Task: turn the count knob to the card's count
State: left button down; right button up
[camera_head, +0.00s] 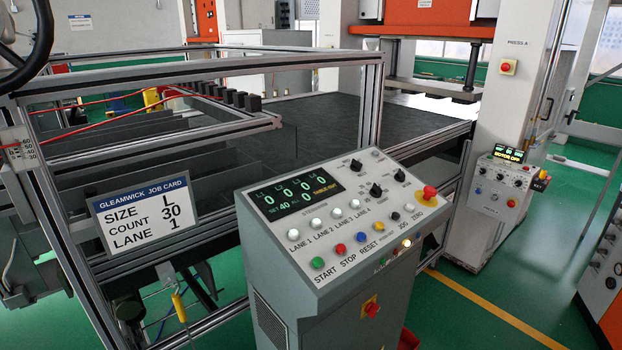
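The white job card (144,213) hangs on the metal frame at the left and reads SIZE L, COUNT 30, LANE 1. The grey control console (330,215) stands in the middle. Its dark display (295,190) shows zeros for the lanes and what looks like SET 40 ALL and TABLE OUT. Three black knobs sit on the panel's upper right: one at the back (356,165), one in front (376,190), one at the right (400,175). Their labels are too small to read, so I cannot tell which is the count knob. Neither gripper is in view.
A red mushroom button (428,193) is at the panel's right corner. White lane buttons (315,223) and coloured START, STOP, RESET buttons (340,249) line the front. The metal frame (375,100) rises behind the console.

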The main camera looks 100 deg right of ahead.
aim_at(376, 192)
jog(key=u, duration=0.1)
jog(key=k, duration=2.2)
jog(key=z, duration=0.35)
